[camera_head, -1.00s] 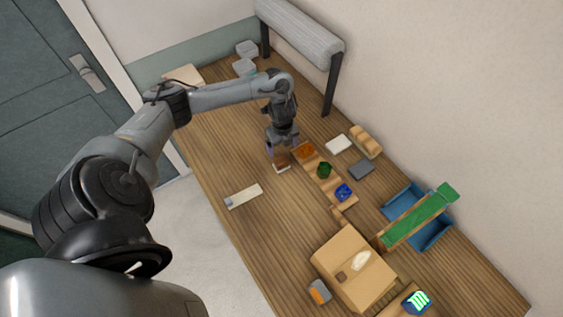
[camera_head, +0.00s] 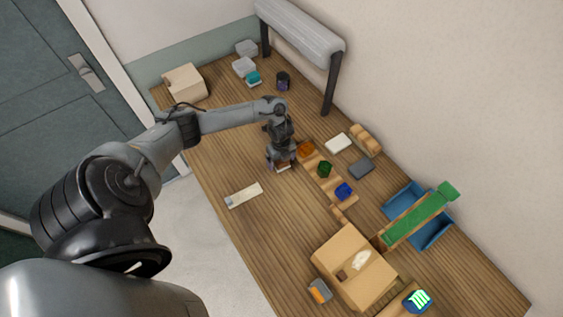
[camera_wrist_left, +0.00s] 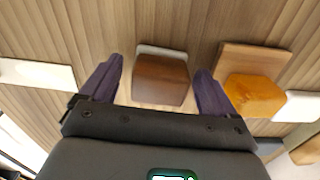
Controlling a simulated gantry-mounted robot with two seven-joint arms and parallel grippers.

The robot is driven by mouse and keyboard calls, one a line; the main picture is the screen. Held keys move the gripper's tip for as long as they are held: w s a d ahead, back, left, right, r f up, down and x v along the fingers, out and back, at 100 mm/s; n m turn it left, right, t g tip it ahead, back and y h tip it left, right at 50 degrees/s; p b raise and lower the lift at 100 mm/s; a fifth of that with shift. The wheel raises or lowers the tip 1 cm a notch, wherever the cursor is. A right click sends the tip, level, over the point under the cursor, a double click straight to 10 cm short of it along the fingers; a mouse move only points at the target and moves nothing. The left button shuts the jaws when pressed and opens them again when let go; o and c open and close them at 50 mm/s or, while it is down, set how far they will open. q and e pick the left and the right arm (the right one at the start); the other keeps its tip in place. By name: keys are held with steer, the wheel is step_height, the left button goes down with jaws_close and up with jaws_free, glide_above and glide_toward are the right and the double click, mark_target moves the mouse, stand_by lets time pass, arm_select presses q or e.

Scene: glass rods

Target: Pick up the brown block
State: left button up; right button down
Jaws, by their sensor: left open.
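The brown block (camera_wrist_left: 160,80) shows in the left wrist view, resting on a thin white piece (camera_wrist_left: 162,49) whose edge sticks out behind it. My left gripper (camera_wrist_left: 155,88) is open, with one purple finger on each side of the block and visible gaps between. In the head view my left gripper (camera_head: 281,165) points down over the block's spot on the wooden table and hides most of the block. My right gripper is not in view.
An orange block (camera_wrist_left: 255,96) stands close beside one finger, on a wooden strip that also holds a green block (camera_head: 324,169) and a blue block (camera_head: 343,191). A pale flat bar (camera_head: 243,194) lies nearby. A cardboard box (camera_head: 352,266) stands farther down the table.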

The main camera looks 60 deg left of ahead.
arm_select(q)
steer(key=shift+c, duration=0.4)
steer(key=c, duration=1.1)
steer(key=shift+r, duration=0.8)
step_height(320, 180, up, 3)
steer(key=shift+w+a+f, duration=0.1)
steer(key=shift+f, duration=0.05)
steer(key=d+r+p, duration=0.1)
steer(key=d+r, duration=0.1)
steer(key=d, duration=0.2)
steer(key=d+r, duration=0.2)
steer(key=d, duration=0.2)
steer(key=s+d+r+p, duration=0.1)
steer(key=d+r, duration=0.1)
steer(key=d, duration=0.1)
steer(key=shift+s+d+r+p, duration=0.1)
steer(key=shift+d+r+p, duration=0.2)
steer(key=shift+d, duration=0.1)
